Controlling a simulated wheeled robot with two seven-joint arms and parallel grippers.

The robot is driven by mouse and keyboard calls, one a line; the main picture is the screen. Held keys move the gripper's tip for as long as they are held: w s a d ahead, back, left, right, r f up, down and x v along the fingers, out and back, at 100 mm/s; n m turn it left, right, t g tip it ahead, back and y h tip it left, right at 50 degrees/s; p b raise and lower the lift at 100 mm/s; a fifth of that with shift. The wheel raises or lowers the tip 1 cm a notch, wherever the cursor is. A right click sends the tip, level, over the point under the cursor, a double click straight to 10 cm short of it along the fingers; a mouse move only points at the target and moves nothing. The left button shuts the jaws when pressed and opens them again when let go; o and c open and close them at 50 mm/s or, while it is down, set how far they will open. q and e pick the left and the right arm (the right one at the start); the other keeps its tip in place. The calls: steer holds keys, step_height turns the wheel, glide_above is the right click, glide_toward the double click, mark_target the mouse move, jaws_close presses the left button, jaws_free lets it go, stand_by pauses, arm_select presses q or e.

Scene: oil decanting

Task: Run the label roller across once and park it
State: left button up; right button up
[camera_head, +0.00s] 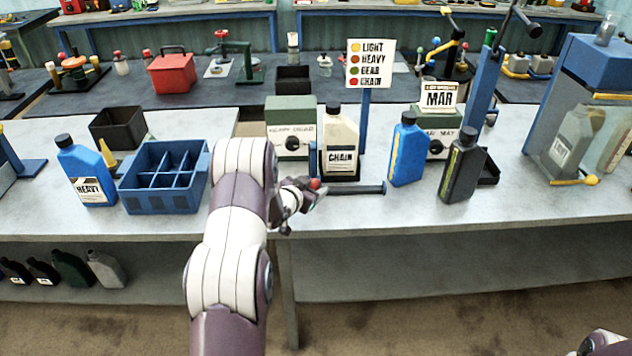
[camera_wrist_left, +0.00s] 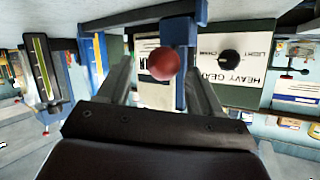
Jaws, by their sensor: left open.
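What I take for the label roller is a red ball knob (camera_head: 315,184) with a dark bar (camera_head: 355,189) running right from it along the bench, in front of the cream CHAIN bottle (camera_head: 341,140). My left gripper (camera_head: 307,191) is at the knob's left, low over the front of the bench. In the left wrist view, which looks upside down, the red knob (camera_wrist_left: 163,64) shows between the two spread fingers of the gripper (camera_wrist_left: 160,76), with a blue post (camera_wrist_left: 186,75) behind it. I cannot tell whether the fingers touch it. My right gripper is out of view.
A blue HEAVY bottle (camera_head: 86,168) and blue divided crate (camera_head: 134,199) stand left of my arm. A grey-green box (camera_head: 290,110) stands behind. Right are a blue bottle (camera_head: 407,150) and a black bottle (camera_head: 461,165). Bare bench (camera_head: 400,215) lies in front.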

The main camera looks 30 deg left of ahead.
arm_select(q)
steer(key=x, duration=0.3)
steer(key=shift+a+f, duration=0.15)
steer(key=shift+a, duration=0.1)
steer(key=shift+d, duration=0.1)
jaws_close()
steer(key=shift+w+d, duration=0.25)
steer(key=shift+d, duration=0.1)
steer(key=w+d+b, duration=0.2)
steer(key=d, duration=0.2)
steer(key=w+d+b, duration=0.3)
steer(key=d, duration=0.2)
steer(key=w+d+b, duration=0.3)
steer(key=d, duration=0.1)
steer(key=shift+w+d+f, duration=0.1)
steer(key=shift+w+d, duration=0.05)
steer(key=shift+d, duration=0.15)
steer(key=shift+w+d+b, duration=0.25)
steer(key=shift+d+b, duration=0.05)
steer(key=shift+d, duration=0.1)
steer(key=shift+r, duration=0.25)
